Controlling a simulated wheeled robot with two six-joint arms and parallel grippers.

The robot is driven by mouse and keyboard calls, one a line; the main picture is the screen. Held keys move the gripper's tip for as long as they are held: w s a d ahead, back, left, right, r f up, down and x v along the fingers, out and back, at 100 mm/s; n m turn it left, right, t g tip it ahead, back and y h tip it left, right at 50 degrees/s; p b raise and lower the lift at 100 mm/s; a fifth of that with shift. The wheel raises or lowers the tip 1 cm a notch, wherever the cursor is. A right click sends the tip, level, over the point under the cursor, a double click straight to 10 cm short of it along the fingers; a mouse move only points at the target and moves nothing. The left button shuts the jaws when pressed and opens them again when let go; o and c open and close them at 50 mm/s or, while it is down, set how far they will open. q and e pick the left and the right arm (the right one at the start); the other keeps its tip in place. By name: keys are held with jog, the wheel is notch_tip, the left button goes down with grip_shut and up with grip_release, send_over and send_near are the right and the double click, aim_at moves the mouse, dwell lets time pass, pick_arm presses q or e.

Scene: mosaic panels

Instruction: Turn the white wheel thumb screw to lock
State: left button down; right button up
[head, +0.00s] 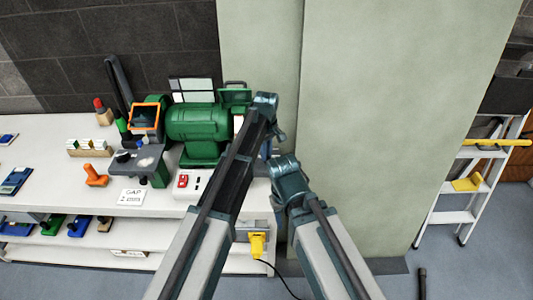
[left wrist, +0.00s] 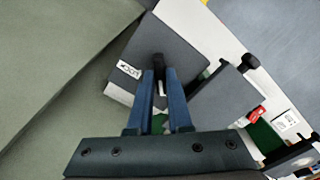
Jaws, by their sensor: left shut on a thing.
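A green bench grinder (head: 195,125) stands on the white bench against the wall. Its white wheel (head: 238,122) shows as a pale sliver at the right end, mostly hidden by my left arm. In the left wrist view, a black thumb screw (left wrist: 158,61) sits beside a grey plate (left wrist: 172,43) with a small white label that seems to read LOCK (left wrist: 129,69). My left gripper (left wrist: 158,76) has its blue fingers closed around this screw, with a small white part between them. The screw's exact angle is hard to tell.
A second tool rest (head: 145,160) with a black knob stands at the grinder's left. A GAP 2 mm card (head: 131,196), a red-switch box (head: 190,183) and an orange piece (head: 95,176) lie in front. A pale green panel (head: 390,120) rises close on the right.

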pick_arm(q)
jog(key=m, duration=0.8)
jog(key=shift+m, duration=0.3)
jog(key=m, duration=0.4)
jog(key=shift+m, duration=2.3)
jog(key=c, duration=0.8)
grip_release()
jog(key=shift+c, duration=0.2)
jog(key=shift+r, duration=0.15)
